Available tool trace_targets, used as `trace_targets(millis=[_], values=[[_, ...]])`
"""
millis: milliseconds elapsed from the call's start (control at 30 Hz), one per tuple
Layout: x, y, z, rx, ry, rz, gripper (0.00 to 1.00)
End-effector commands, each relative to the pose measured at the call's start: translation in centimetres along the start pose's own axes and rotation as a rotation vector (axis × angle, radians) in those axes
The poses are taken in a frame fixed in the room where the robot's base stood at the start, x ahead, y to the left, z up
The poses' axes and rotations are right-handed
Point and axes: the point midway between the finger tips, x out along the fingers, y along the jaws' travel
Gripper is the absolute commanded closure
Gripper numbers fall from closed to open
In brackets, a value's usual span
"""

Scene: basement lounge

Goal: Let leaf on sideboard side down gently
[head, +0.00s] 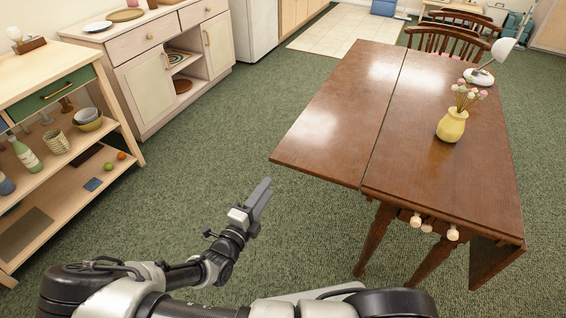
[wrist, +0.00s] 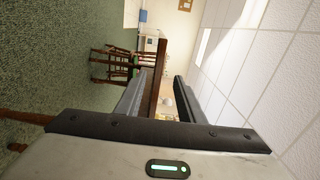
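The drop-leaf table is dark brown wood, with a fixed middle top (head: 420,150). Its leaf on the sideboard side (head: 325,125) is up, level with the top, with a seam between them. The pale sideboard (head: 137,48) stands at the back left. My gripper (head: 266,186) is in front of the leaf's near left corner, apart from it, over the carpet. In the wrist view my gripper (wrist: 160,78) is open and empty, its fingers on either side of the view of the table edge (wrist: 156,85) beyond. The leaf's underside and supports are mostly hidden.
The opposite leaf (head: 492,262) hangs down. Pale wooden knobs (head: 453,234) show at the table's near end. A yellow vase (head: 452,126) with flowers and a white lamp (head: 480,76) stand on the middle top. Chairs (head: 445,43) stand behind. Carpet between sideboard and table is clear.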

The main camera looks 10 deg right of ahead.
Motion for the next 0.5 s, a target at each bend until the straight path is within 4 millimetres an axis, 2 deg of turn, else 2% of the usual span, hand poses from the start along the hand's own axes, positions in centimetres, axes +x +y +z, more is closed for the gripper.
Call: trace_targets(millis=[100,500], values=[[2.8,0.2,-0.1,0.000,0.004,-0.001,0.65],[11.1,0.2,-0.2,0.002,0.005,0.000,0.65]])
